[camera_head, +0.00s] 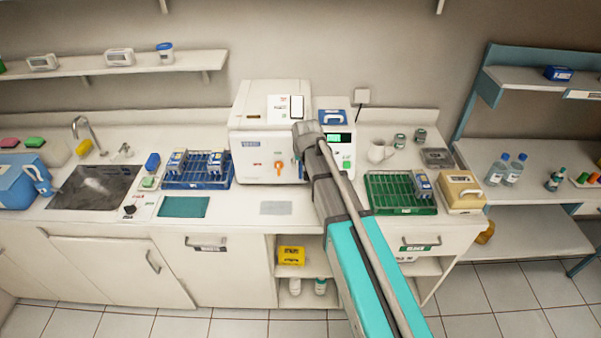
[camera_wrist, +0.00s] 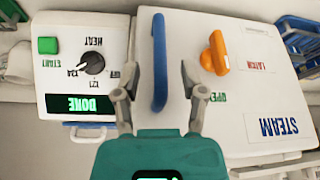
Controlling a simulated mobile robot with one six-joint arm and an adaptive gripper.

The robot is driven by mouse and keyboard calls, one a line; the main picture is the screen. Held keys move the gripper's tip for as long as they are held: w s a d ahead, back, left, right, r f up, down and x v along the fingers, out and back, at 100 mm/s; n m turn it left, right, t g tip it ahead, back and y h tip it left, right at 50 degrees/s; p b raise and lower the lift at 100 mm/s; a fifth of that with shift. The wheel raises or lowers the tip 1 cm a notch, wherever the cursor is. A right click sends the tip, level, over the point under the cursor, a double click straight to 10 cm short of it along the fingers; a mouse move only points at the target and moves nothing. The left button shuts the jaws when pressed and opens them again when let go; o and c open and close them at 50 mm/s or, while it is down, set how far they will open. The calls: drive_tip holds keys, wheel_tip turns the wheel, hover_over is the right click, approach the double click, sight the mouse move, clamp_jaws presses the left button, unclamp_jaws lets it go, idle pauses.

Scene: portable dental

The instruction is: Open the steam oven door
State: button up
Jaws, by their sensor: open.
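The steam oven (camera_head: 262,135) is a white box on the counter, and its front door (camera_wrist: 245,95) looks shut. In the wrist view, which is upside down, the door carries a long blue handle (camera_wrist: 159,50) and an orange latch knob (camera_wrist: 215,52) with LATCH and OPEN labels. The latch knob also shows in the head view (camera_head: 279,168). My gripper (camera_wrist: 158,82) is open and empty, with one finger on each side of the handle in the picture; I cannot tell how far in front of it. In the head view my arm hides the gripper.
The control panel (camera_wrist: 88,65) beside the door has a dial, a green button and a display reading DONE. A blue rack (camera_head: 196,170) stands left of the oven and a green rack (camera_head: 400,193) to its right. A grey pad (camera_head: 276,208) lies in front.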

sight(301, 165)
drive_tip(key=shift+b+x, duration=1.55)
drive_tip(key=shift+x, duration=0.45)
clamp_jaws()
